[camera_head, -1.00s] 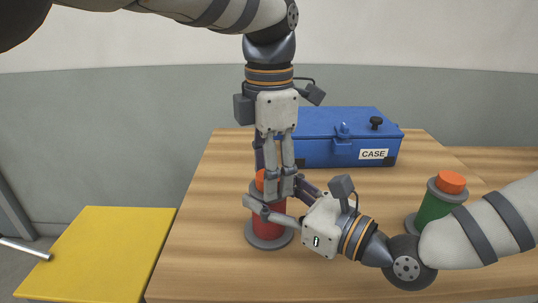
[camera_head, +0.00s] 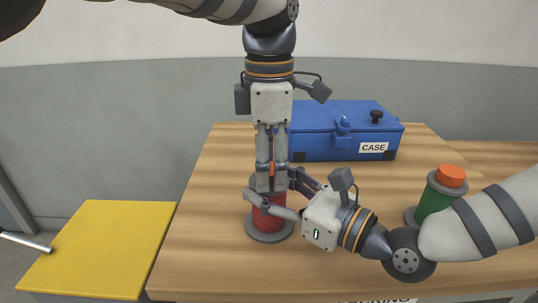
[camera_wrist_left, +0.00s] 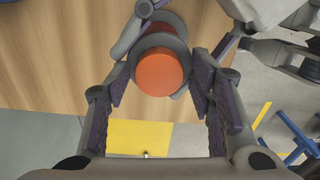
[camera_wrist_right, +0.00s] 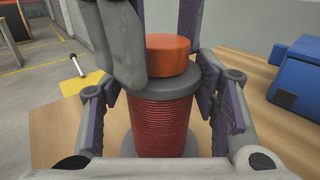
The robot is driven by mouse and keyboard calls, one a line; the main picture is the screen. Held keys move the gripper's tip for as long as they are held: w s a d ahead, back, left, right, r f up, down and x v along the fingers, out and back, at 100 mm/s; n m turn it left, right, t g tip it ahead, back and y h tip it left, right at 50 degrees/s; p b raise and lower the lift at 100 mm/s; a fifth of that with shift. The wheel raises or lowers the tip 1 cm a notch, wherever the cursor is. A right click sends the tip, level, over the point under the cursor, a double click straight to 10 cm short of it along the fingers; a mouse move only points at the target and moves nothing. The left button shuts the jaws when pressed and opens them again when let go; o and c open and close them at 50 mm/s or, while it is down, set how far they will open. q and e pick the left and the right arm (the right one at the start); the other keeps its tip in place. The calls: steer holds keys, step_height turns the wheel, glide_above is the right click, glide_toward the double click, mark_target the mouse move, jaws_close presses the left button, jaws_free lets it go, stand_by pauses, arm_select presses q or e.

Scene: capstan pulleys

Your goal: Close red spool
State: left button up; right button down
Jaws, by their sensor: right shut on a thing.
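The red spool (camera_head: 268,222) stands upright on the table, with grey flanges and an orange cap (camera_head: 271,169). My right gripper (camera_head: 268,203) comes in from the right and is shut on the spool's upper part. The right wrist view shows the red winding (camera_wrist_right: 160,118) between its fingers. My left gripper (camera_head: 271,187) points straight down over the spool, with its fingers apart on either side of the cap. The left wrist view shows the cap (camera_wrist_left: 164,72) between the open fingers, with a gap at the left finger. The left fingers hide most of the cap in the head view.
A green spool (camera_head: 434,203) with an orange cap stands on the right, partly behind my right arm. A blue case (camera_head: 325,145) sits at the back of the wooden table (camera_head: 205,235). A yellow panel (camera_head: 100,250) lies left of the table.

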arm_select(q)
steer(key=shift+r, duration=2.25)
steer(key=shift+c, duration=0.4)
step_height(320, 180, up, 4)
steer(key=n, duration=0.3)
steer(key=shift+f+n, duration=0.25)
steer(key=shift+n, duration=0.05)
step_height(320, 180, down, 8)
steer(key=shift+f, duration=0.1)
